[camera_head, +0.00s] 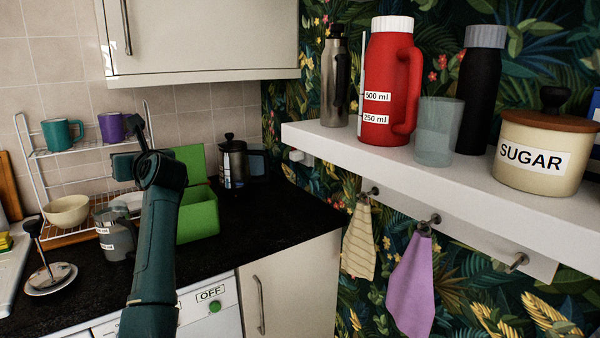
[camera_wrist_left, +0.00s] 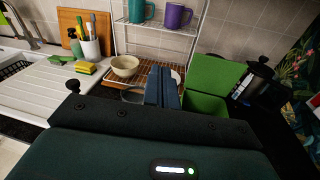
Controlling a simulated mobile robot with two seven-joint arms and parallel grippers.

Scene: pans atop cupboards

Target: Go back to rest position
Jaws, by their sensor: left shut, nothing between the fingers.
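My left gripper (camera_wrist_left: 163,88) is shut, with its two fingers together and nothing between them. In the wrist view it points toward the dish rack (camera_wrist_left: 150,27) and the counter behind it. In the head view my left arm rises from the bottom, left of centre, and its wrist end is raised above the counter. It stands in front of the dish rack (camera_head: 90,151) and the open green box (camera_head: 197,215), hiding part of both. My right gripper is in neither view.
A white shelf (camera_head: 440,165) at the right holds a red jug (camera_head: 385,90), bottles and a sugar jar (camera_head: 540,158). An upper cupboard (camera_head: 200,35) hangs above the arm. A coffee press (camera_head: 233,160) stands at the back. The dark counter (camera_head: 275,215) right of the green box is clear.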

